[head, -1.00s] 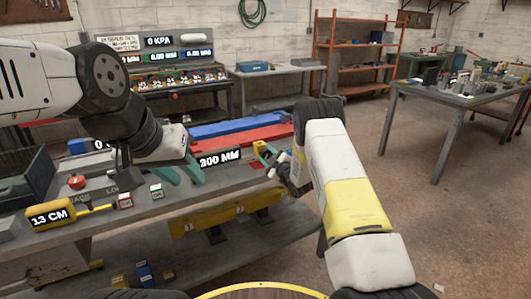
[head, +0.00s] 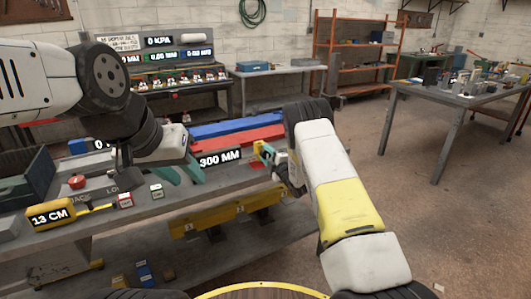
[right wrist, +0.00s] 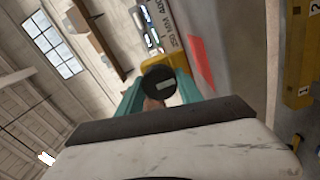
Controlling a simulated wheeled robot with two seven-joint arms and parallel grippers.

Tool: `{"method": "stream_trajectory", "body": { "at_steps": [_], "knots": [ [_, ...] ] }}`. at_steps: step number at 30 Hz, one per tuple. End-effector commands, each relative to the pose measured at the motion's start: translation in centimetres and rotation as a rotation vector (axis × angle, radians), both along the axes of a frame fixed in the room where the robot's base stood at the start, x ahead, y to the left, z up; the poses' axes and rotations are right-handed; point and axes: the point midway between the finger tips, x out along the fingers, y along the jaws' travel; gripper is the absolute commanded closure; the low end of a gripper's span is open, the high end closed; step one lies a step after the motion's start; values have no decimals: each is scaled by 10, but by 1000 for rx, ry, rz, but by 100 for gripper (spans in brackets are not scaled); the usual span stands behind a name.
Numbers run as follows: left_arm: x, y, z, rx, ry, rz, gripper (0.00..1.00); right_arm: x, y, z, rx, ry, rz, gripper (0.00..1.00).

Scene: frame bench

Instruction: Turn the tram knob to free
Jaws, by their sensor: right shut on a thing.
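In the right wrist view a round black knob (right wrist: 158,85) with a pale mark on its face sits between the teal fingers of my right gripper (right wrist: 156,98), which is shut on it. Behind it is a yellow block (right wrist: 183,93). In the head view my right gripper (head: 268,154) is at the right end of the bench rail, against the yellow block, and hides the knob there. My left gripper (head: 182,173) is open and empty above the bench, left of the "300 MM" label (head: 220,158). I cannot read the knob's lettering.
Blue (head: 237,127) and red (head: 238,141) bars lie along the bench (head: 140,207). A yellow "13 CM" tool (head: 52,216), a red button (head: 77,182) and small labelled blocks stand at its left. The floor to the right is clear up to another table (head: 460,98).

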Motion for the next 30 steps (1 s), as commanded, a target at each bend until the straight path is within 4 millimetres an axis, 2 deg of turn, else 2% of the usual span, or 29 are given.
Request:
{"method": "stream_trajectory", "body": {
  "at_steps": [9, 10, 12, 13, 23, 26, 30],
  "knots": [
    [0, 0, 0, 0, 0, 0, 64, 0, 0, -1, -3, 1, 0, 98],
    [0, 0, 0, 0, 0, 0, 64, 0, 0, -1, -3, 1, 0, 52],
    [0, 0, 0, 0, 0, 0, 64, 0, 0, -1, -3, 1, 0, 38],
    [0, 0, 0, 0, 0, 0, 64, 0, 0, -1, -3, 1, 0, 35],
    [0, 0, 0, 0, 0, 0, 64, -2, -1, 0, -1, 0, 0, 35],
    [0, 0, 0, 0, 0, 0, 64, -11, -6, -1, -2, 3, -1, 35],
    [0, 0, 0, 0, 0, 0, 64, -32, -17, -1, -1, 2, -2, 35]
  ]
}}
